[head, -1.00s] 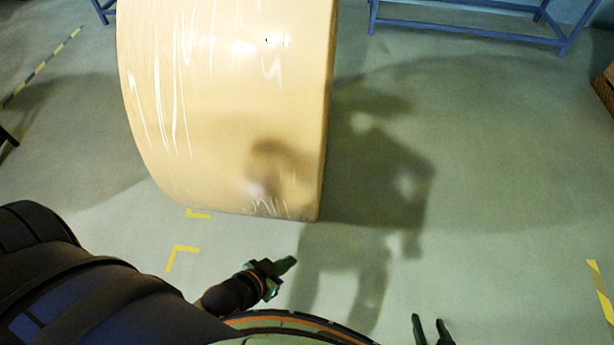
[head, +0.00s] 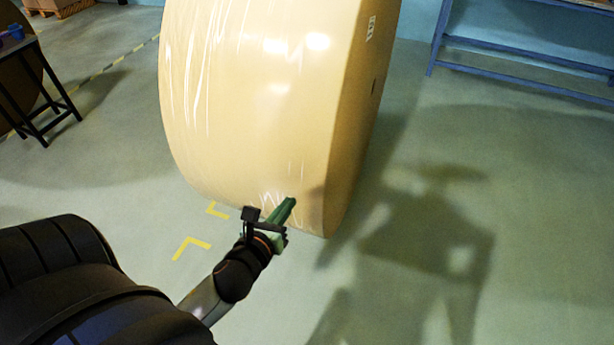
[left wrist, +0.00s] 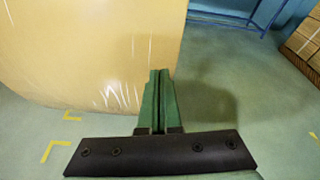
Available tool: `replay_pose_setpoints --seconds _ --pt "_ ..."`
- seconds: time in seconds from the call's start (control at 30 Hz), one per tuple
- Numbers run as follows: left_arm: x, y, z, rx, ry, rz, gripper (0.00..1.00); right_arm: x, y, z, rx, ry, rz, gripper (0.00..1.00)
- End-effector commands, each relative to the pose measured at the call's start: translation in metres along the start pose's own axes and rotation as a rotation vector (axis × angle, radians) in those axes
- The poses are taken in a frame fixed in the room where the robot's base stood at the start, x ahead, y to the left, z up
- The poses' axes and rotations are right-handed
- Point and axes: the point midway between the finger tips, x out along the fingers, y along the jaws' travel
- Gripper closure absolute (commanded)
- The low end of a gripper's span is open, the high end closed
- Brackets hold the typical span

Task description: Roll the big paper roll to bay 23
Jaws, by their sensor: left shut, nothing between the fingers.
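The big paper roll (head: 255,110) stands on its curved side on the floor ahead, tan and wrapped in shiny film. Its right flat end shows a small white label. The roll also fills the upper left of the left wrist view (left wrist: 90,50). My left gripper (head: 288,204) is shut and empty, in front of the roll's lower right part. In the left wrist view its green fingers (left wrist: 158,85) lie together and overlap the roll's lower right edge; I cannot tell whether they touch it. My right gripper is out of view. No bay number is readable.
Yellow corner marks (head: 192,245) lie on the floor left of the roll. A blue metal rack (head: 520,75) stands at the back right, a black-legged table (head: 45,95) at the left. Brown stacked material (left wrist: 305,42) stands at the right in the left wrist view. Floor right of the roll is clear.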

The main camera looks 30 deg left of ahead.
Motion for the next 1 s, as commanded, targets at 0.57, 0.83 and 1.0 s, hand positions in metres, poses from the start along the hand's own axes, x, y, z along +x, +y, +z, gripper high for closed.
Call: replay_pose_setpoints --seconds 0.57,0.83,1.0 --pt "0.057 0.005 0.014 0.198 -0.048 0.017 1.0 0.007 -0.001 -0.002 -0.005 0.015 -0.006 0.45" --pt "0.107 0.006 0.015 0.196 -0.046 0.017 1.0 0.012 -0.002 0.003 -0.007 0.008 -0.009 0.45" --pt "0.13 0.006 0.015 0.195 -0.045 0.016 1.0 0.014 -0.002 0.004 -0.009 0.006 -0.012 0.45"
